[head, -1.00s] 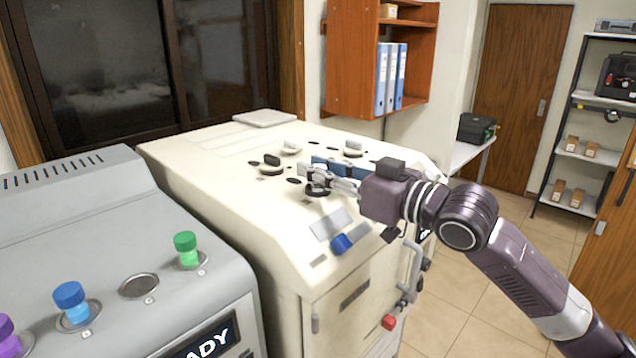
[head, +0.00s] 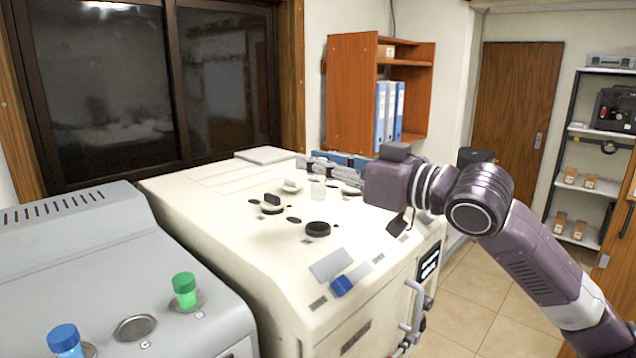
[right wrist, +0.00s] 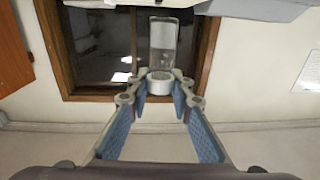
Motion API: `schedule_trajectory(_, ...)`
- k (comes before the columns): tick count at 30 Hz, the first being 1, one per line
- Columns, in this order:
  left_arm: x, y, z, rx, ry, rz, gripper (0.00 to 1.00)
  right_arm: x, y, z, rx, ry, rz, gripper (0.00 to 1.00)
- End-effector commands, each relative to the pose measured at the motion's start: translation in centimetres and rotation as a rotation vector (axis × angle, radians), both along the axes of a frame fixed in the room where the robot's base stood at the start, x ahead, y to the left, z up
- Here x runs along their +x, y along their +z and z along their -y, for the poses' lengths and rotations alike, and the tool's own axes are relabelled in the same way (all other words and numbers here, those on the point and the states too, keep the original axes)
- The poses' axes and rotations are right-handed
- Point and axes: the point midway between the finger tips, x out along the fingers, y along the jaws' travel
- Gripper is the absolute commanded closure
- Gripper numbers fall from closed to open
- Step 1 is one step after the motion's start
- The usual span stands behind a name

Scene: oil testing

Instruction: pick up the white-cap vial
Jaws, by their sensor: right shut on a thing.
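The white-cap vial (head: 318,188) hangs from my right gripper (head: 318,166) above the cream machine's top. Its clear body is below the fingers in the head view. In the right wrist view the white cap (right wrist: 159,82) is between the fingertips of the right gripper (right wrist: 159,90), with the clear glass body (right wrist: 164,42) beyond it. The right gripper is shut on the cap. A dark round socket (head: 318,229) on the machine top lies below the vial, apart from it. My left gripper is not in view.
A grey machine (head: 110,240) at left holds a green-cap vial (head: 185,290) and a blue-cap vial (head: 65,340). An orange wall shelf (head: 350,95) stands behind.

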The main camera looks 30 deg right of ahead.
Motion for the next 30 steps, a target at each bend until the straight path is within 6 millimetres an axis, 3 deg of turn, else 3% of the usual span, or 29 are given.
schedule_trajectory(3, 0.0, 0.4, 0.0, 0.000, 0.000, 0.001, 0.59, 0.0, 2.2, 0.0, 0.000, 0.000, 0.005, 0.99)
schedule_trajectory(16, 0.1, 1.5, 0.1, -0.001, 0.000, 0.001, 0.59, 0.0, 8.4, 0.0, 0.002, 0.001, 0.005, 0.99)
schedule_trajectory(24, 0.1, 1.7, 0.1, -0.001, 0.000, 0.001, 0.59, 0.0, 10.7, 0.0, 0.001, 0.001, 0.002, 0.99)
schedule_trajectory(30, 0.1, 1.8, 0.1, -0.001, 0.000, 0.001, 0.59, 0.0, 11.4, 0.0, 0.000, 0.001, 0.000, 0.99)
